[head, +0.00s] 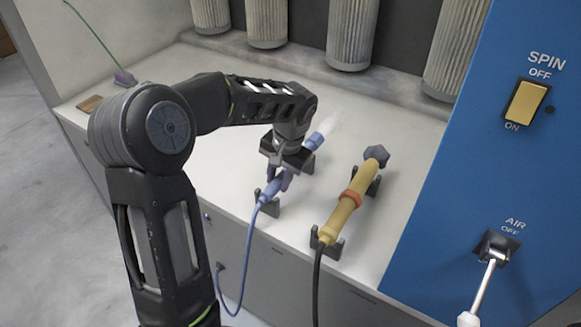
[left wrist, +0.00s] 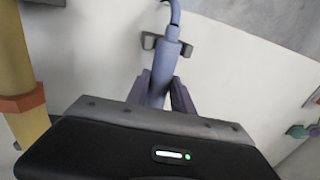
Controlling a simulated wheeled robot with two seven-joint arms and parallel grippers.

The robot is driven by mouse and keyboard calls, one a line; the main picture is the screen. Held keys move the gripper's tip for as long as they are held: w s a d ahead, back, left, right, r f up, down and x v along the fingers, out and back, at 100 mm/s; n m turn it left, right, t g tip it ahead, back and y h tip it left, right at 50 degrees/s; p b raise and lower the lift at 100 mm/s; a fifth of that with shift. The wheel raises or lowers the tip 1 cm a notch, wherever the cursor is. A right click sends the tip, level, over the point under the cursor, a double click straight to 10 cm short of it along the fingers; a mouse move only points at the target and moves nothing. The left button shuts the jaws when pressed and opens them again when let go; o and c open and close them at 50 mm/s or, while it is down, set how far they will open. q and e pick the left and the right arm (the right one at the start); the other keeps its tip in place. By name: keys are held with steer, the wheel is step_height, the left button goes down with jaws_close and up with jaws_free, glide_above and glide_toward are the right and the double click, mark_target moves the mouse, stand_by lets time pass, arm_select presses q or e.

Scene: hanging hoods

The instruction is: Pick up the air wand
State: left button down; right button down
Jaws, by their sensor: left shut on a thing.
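The blue air wand (head: 313,141), with a thin blue hose (head: 247,240), lies lengthwise over the white counter beside the yellow wand. My left gripper (head: 281,181) is shut around its body from above. In the left wrist view the wand (left wrist: 166,65) passes between the two fingers (left wrist: 162,92), its hose end toward the top. A dark cradle (head: 270,204) sits under the hose end. I cannot tell whether the wand still touches it. The gripper hides the wand's middle. My right gripper is not in view.
A yellow wand (head: 344,212) with an orange ring rests in dark cradles to the right. A blue panel (head: 450,170) with SPIN and AIR switches stands at the right. Pleated filters (head: 352,35) hang at the back. A green-stemmed purple object (head: 124,77) is at the far left.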

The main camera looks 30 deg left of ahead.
arm_select(q)
steer(key=shift+r, duration=0.1)
step_height(320, 180, up, 10)
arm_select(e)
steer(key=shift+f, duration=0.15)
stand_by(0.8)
